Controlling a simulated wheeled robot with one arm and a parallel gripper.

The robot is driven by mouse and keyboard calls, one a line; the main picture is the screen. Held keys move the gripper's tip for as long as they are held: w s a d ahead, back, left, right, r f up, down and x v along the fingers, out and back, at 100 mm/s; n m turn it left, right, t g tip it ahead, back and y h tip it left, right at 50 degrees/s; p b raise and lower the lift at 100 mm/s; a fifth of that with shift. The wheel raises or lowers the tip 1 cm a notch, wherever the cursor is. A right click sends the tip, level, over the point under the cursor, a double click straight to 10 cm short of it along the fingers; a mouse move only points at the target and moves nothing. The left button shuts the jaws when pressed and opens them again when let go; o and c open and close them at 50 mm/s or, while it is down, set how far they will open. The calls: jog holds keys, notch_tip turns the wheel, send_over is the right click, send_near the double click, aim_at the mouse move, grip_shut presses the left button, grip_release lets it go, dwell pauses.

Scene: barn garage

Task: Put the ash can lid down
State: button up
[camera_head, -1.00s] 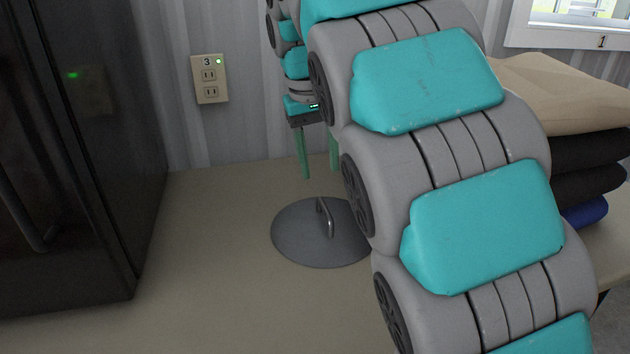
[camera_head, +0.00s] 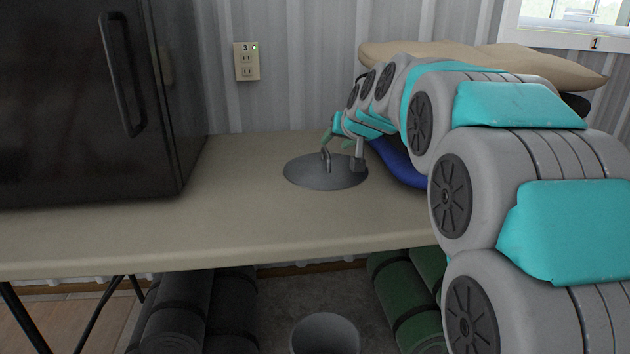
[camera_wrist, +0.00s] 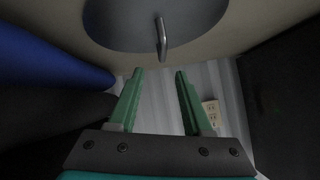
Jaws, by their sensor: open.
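The ash can lid (camera_head: 318,178) is a round grey metal disc with an upright bar handle. It lies flat on the beige table (camera_head: 230,215). In the wrist view the lid (camera_wrist: 118,25) is at the top, its handle pointing toward my fingers. My gripper (camera_head: 335,137) is behind the lid, partly hidden by my arm. In the wrist view my gripper (camera_wrist: 157,72) has its two green fingers spread and empty, with the handle beyond the fingertips and apart from them.
A black cabinet-like appliance (camera_head: 90,110) stands at the left. A blue item (camera_head: 400,165) and a tan cushion (camera_head: 540,62) are at the right. An outlet (camera_head: 247,62) is on the wall. Below the table are green rolls (camera_head: 405,300), dark rolls (camera_head: 175,310) and a grey round object (camera_head: 325,335).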

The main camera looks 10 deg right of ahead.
aim_at(327, 152)
jog(key=x, duration=0.2)
jog(key=shift+w+f, duration=0.2)
jog(key=shift+s+a+f+p+x, duration=0.1)
jog(key=shift+x, duration=0.8)
jog(key=shift+s+a+f+p+x, duration=0.1)
jog(key=shift+f+x, duration=0.05)
jog(key=shift+x, duration=0.75)
jog(key=shift+s+a+f+p+x, duration=0.1)
jog(key=shift+x, duration=0.75)
grip_shut()
